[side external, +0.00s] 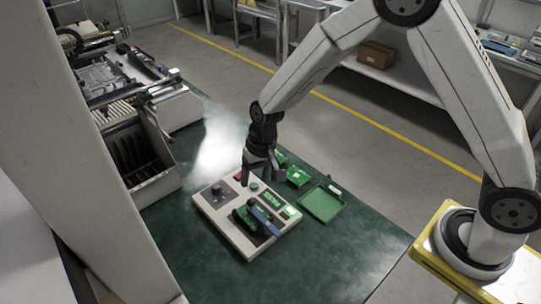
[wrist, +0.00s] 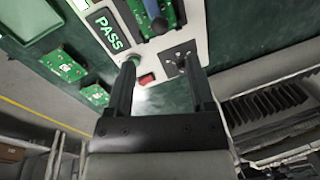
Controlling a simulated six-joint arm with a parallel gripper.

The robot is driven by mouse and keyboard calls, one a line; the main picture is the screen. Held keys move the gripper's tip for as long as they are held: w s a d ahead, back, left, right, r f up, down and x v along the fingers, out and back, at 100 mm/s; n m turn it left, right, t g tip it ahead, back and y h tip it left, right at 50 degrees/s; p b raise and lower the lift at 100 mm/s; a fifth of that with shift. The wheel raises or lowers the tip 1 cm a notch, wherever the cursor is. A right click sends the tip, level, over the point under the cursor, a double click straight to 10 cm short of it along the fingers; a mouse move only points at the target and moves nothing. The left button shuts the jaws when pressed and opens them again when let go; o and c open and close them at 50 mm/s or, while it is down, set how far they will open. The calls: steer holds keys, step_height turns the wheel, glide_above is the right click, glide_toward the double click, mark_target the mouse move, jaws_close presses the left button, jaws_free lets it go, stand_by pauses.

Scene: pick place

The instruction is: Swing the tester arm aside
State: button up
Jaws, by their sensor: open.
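The tester (side external: 221,216) is a light grey box lying on the green bench mat. Its blue tester arm (side external: 264,220) lies across a green circuit board on the tester's top; in the wrist view the blue arm (wrist: 152,8) is cut by the top edge. A lit green display (wrist: 108,30) reads PASS. My gripper (side external: 261,178) is above the rear part of the tester, apart from the blue arm. In the wrist view my gripper (wrist: 158,64) is open and empty, its fingers spread over the panel near the red switch (wrist: 146,79).
A green tray (side external: 320,204) lies right of the tester. Loose green boards (side external: 298,176) lie behind the tray. A grey rack with dark slots (side external: 140,160) and a machine (side external: 110,75) stand at the left. The mat's front right (side external: 340,255) is clear.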

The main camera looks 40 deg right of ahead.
mark_target(252, 200)
steer(key=shift+w+a+f, duration=0.1)
steer(key=shift+a+f, duration=0.15)
steer(key=shift+f, duration=1)
steer(key=shift+a+f, duration=0.25)
steer(key=shift+f, duration=1.05)
steer(key=shift+w+a+f, duration=0.1)
steer(key=shift+a+f, duration=0.15)
steer(key=shift+f, duration=1)
jaws_close()
steer(key=shift+s, duration=0.1)
